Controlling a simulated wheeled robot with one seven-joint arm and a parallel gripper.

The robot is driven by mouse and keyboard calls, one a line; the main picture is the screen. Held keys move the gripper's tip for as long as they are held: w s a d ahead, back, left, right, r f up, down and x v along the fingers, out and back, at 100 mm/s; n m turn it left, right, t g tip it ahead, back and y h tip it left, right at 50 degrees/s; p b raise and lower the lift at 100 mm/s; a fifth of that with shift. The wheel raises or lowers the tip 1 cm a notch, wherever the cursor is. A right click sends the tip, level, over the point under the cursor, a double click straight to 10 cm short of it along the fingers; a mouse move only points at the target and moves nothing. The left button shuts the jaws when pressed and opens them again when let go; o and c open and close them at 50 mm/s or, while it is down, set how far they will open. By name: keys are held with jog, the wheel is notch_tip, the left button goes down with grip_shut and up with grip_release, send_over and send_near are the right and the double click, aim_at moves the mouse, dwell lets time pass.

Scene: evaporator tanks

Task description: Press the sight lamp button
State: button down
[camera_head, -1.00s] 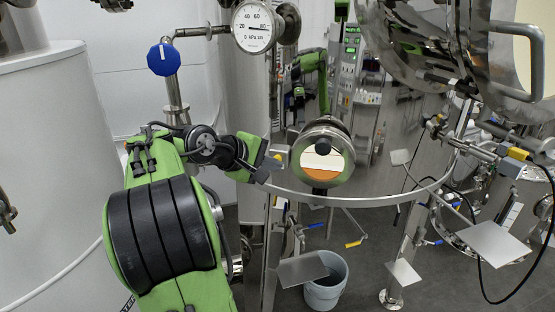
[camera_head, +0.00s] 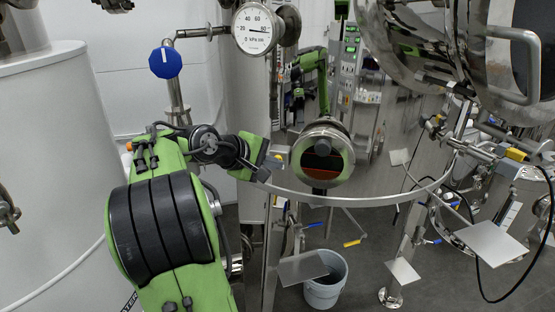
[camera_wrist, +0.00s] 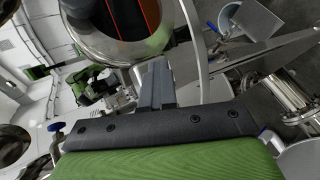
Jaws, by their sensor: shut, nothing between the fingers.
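The round steel sight glass (camera_head: 324,172) is right of centre in the head view; its window is dark, with a dull red lower part. Its rim and dark window also show at the top of the wrist view (camera_wrist: 128,48). A small grey fitting (camera_head: 281,154) sits at its left side; I cannot make out the lamp button itself. My gripper (camera_head: 264,174) is just left of and below this fitting. In the wrist view my gripper's grey fingers (camera_wrist: 153,72) are together and empty, close below the sight glass rim. Contact cannot be told.
A curved steel rail (camera_head: 375,200) runs below the sight glass. A pressure gauge (camera_head: 254,28) and blue knob (camera_head: 165,61) are above my arm. A white tank (camera_head: 55,170) stands left. A grey bucket (camera_head: 325,285) is on the floor.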

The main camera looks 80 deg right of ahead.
jog(key=shift+a, duration=0.2)
jog(key=a, duration=0.6)
dwell(0.4)
jog(key=shift+f, duration=0.1)
dwell(0.4)
